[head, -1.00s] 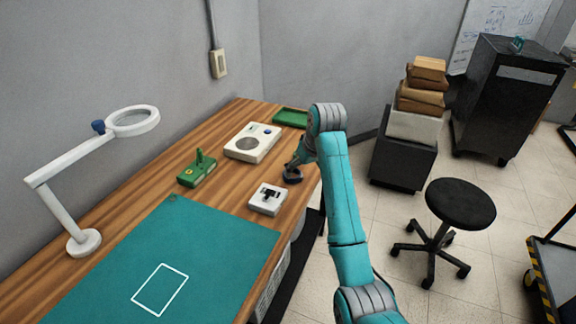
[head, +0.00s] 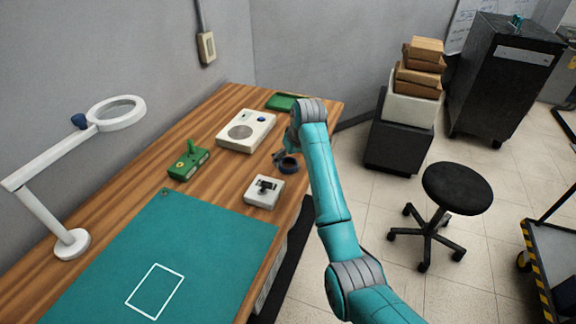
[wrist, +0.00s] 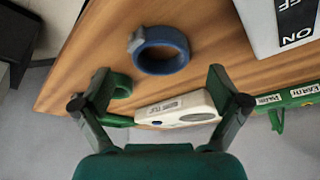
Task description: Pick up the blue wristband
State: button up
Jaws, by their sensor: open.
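The blue wristband (wrist: 162,62), a ring with a grey clasp, lies on the wooden bench in the wrist view. In the head view it (head: 288,167) sits near the bench's right edge, partly covered by my gripper (head: 281,158). In the wrist view my gripper (wrist: 160,84) has its fingers wide apart with nothing held between them. The wristband appears ahead of the fingertips, roughly centred between them, and I see no contact.
A white box with a black switch (head: 264,192), a white device with a round plate (head: 246,131) and a green device (head: 189,161) stand near the wristband. A green tray (head: 285,102) is at the far end. A lamp (head: 72,244) stands left, beside a teal mat (head: 200,240).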

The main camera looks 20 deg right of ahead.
jog(key=shift+x, duration=1.4)
jog(key=shift+c, duration=0.3)
jog(key=c, duration=1)
